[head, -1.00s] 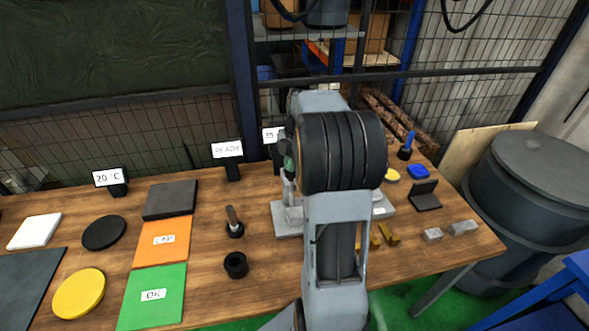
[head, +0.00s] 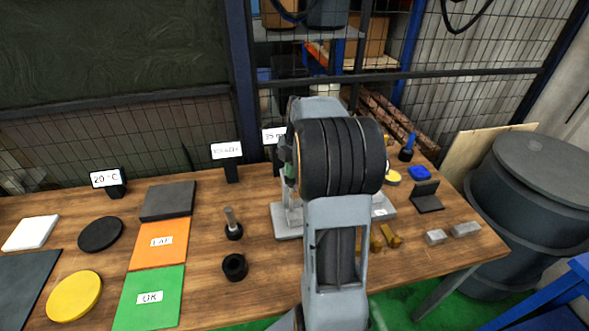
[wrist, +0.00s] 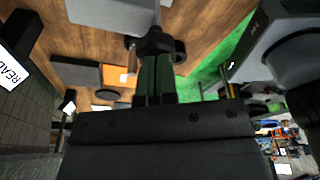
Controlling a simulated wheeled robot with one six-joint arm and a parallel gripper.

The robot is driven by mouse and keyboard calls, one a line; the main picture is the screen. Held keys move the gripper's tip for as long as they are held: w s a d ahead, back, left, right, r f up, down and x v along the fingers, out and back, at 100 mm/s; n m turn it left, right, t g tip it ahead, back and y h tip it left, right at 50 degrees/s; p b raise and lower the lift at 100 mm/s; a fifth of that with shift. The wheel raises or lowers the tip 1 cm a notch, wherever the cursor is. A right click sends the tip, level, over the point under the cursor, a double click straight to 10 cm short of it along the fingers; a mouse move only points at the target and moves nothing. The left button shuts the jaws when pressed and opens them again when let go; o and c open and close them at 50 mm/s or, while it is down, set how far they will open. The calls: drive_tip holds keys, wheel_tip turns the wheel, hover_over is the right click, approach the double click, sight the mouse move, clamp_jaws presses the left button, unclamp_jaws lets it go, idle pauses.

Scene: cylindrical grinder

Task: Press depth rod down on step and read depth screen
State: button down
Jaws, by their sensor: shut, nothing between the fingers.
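The grey depth stand (head: 286,224) stands on the bench, mostly behind my arm; its base and part of its upright show at the left. In the wrist view my gripper (wrist: 156,62) is shut and empty, its greenish fingers together. A black part (wrist: 155,44) lies at the fingertips, against the grey stand (wrist: 112,12); contact with it cannot be told. The rod and the step are not clearly visible. A small screen (head: 226,151) behind has blurred text; in the wrist view a screen (wrist: 12,72) shows "READ", cut off. Another screen (head: 271,136) is partly hidden.
Left on the bench are a green mat (head: 150,298), an orange mat (head: 160,243), a dark block (head: 168,201) and a yellow disc (head: 74,296). A black ring (head: 234,267) and a pin in a holder (head: 232,226) stand nearer. Grey blocks (head: 435,237) lie right.

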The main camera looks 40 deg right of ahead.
drive_tip(key=shift+f+b, duration=0.35)
drive_tip(key=shift+f, duration=0.2)
drive_tip(key=shift+a+f+b, duration=0.1)
drive_tip(key=shift+f+b, duration=0.95)
drive_tip(key=shift+f, duration=0.35)
drive_tip(key=shift+r, duration=0.1)
wheel_tip(320, 180, up, 10)
drive_tip(key=p, duration=0.7)
drive_tip(key=shift+f, duration=0.2)
drive_tip(key=shift+w, duration=0.1)
idle(0.3)
